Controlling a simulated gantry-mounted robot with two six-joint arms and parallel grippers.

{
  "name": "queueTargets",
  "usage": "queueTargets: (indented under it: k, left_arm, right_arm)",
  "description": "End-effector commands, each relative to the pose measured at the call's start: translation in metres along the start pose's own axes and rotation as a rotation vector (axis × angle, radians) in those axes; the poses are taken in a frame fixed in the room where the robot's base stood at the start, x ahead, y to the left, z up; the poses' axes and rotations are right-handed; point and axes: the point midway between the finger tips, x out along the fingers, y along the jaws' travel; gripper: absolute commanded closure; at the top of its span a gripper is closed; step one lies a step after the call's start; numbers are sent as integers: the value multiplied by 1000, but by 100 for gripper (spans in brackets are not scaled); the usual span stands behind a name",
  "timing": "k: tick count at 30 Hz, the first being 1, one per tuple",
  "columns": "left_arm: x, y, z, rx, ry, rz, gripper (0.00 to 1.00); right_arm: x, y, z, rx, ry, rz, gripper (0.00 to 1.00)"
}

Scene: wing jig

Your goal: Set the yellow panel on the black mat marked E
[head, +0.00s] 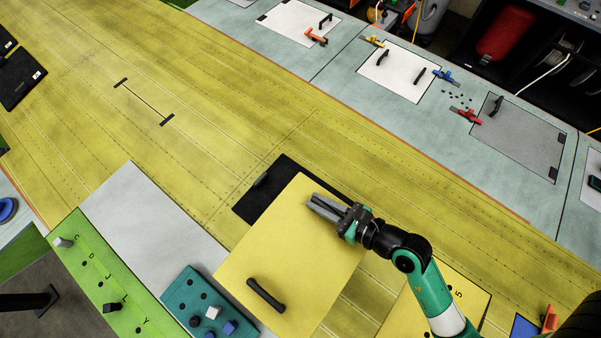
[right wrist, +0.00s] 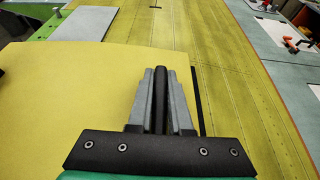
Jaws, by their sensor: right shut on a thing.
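The yellow panel (head: 300,250) is a flat, plain sheet with a black handle (head: 265,295) near its lower left edge. Its upper corner overlaps a black mat (head: 265,187), which shows only at its upper left part; no letter is readable on it. I cannot tell how high the panel is above the mat. My right gripper (head: 318,207) is shut on the panel's other handle near the upper right edge. In the right wrist view the fingers (right wrist: 160,85) pinch this black handle, with the panel (right wrist: 70,100) spreading left. My left gripper is not in view.
A teal block with pegs (head: 185,290) and a green lettered board (head: 95,265) lie at lower left beside a grey plate (head: 145,225). Another yellow panel marked 5 (head: 475,292) lies under my right arm. White panels (head: 398,72) line the far side. The upper left wing surface is mostly clear.

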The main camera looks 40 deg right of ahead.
Motion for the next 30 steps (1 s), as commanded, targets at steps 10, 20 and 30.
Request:
queueTargets:
  k: [10,20,30]
  left_arm:
    - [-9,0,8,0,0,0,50]
    - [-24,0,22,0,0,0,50]
    - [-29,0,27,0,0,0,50]
  right_arm:
    - [57,-67,-14,4,-3,-4,100]
    - [105,-107,-54,3,-2,0,100]
    - [119,-113,-77,5,1,1,100]
